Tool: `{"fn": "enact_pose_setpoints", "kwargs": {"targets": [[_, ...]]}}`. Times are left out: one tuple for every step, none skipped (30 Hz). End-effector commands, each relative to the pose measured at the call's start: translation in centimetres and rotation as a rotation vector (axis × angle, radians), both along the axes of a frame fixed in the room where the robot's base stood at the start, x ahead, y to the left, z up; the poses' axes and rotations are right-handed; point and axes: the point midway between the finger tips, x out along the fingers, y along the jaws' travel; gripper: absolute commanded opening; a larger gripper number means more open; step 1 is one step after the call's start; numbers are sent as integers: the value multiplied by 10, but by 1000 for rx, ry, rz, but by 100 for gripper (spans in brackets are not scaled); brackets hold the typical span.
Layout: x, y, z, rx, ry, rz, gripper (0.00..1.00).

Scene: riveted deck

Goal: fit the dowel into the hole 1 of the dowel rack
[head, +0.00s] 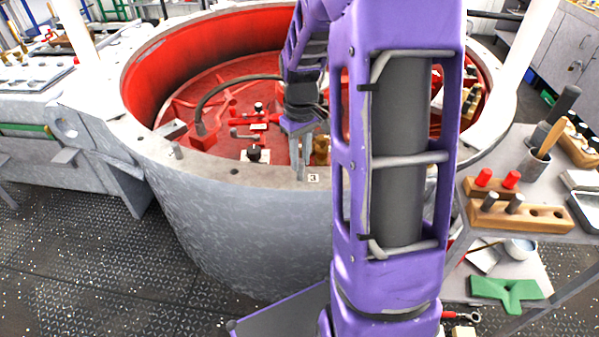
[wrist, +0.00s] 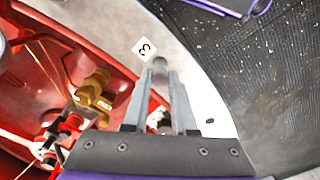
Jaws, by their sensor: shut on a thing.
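My gripper (head: 302,172) is low over the pale rim of the round red-lined tub, beside a tile marked 3 (head: 313,177). In the wrist view my gripper (wrist: 160,85) is shut on a short grey dowel (wrist: 158,67), seen between the fingertips. I cannot tell whether the dowel touches the rim. In the head view the fingers hide it. A wooden block that looks like the dowel rack (head: 488,218) is on the table at the right, well away from my gripper. It has grey dowels at its left and open holes at its right. I see no hole numbers.
A block with red-topped pegs (head: 492,188) stands right behind the rack. A dark cup with tools (head: 538,160) is farther back on the table. The tub (head: 240,215) lies left of the table, and brass and red fittings sit inside it. Dark floor is clear at left.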

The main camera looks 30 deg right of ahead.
Motion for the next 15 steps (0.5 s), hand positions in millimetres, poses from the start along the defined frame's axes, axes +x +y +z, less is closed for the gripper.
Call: {"fn": "enact_pose_setpoints", "kwargs": {"targets": [[0,0,4,0,-1,0,0],[0,0,5,0,-1,0,0],[0,0,6,0,-1,0,0],[0,0,7,0,-1,0,0],[0,0,8,0,-1,0,0],[0,0,10,-1,-1,0,0],[0,0,11,-1,-1,0,0],[0,0,12,-1,-1,0,0],[0,0,13,-1,-1,0,0],[0,0,14,-1,-1,0,0],[0,0,16,-1,-1,0,0],[0,0,17,-1,-1,0,0],[0,0,18,-1,-1,0,0],[0,0,19,-1,-1,0,0],[0,0,20,-1,-1,0,0]]}}
